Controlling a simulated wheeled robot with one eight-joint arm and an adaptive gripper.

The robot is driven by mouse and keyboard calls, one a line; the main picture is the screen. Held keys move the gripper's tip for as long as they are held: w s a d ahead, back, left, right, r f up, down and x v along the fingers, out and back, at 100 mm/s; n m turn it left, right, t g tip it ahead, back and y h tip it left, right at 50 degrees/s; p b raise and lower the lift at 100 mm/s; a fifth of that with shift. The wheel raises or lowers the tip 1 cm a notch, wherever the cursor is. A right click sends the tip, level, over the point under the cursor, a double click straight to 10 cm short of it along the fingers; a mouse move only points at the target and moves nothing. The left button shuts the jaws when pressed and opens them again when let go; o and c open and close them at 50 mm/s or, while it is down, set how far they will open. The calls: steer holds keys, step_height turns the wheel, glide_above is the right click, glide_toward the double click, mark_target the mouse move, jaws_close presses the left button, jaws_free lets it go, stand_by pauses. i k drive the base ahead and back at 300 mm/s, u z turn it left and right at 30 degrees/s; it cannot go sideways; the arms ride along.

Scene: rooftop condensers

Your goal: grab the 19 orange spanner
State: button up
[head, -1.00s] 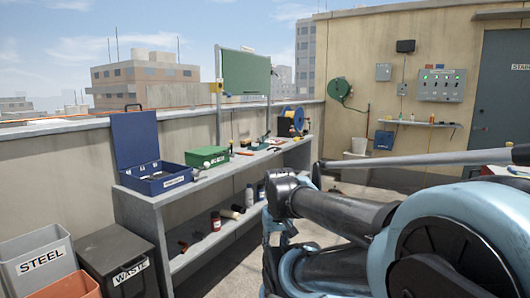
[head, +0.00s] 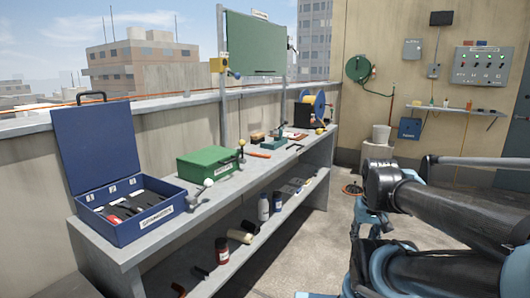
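The blue toolbox (head: 145,226) stands open on the near left end of the bench, its lid (head: 105,143) raised. Dark tools and a red-orange piece (head: 116,214) lie in its compartments. Small white number labels are inside, too small to read. An orange, elongated tool (head: 258,155) lies on the bench top beyond the green box. I cannot tell which of these, if any, is the 19 orange spanner. My arm fills the lower right of the view. I cannot make out my gripper's fingers.
The grey bench (head: 190,224) runs along the parapet. A green box (head: 206,162), a blue reel (head: 315,104) and small tools stand on it. Bottles, including a red-brown one (head: 222,252), are on the lower shelf.

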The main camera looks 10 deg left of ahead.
mark_target(253, 154)
steer(key=u, duration=0.2)
steer(key=i, duration=1)
steer(key=u, duration=0.3)
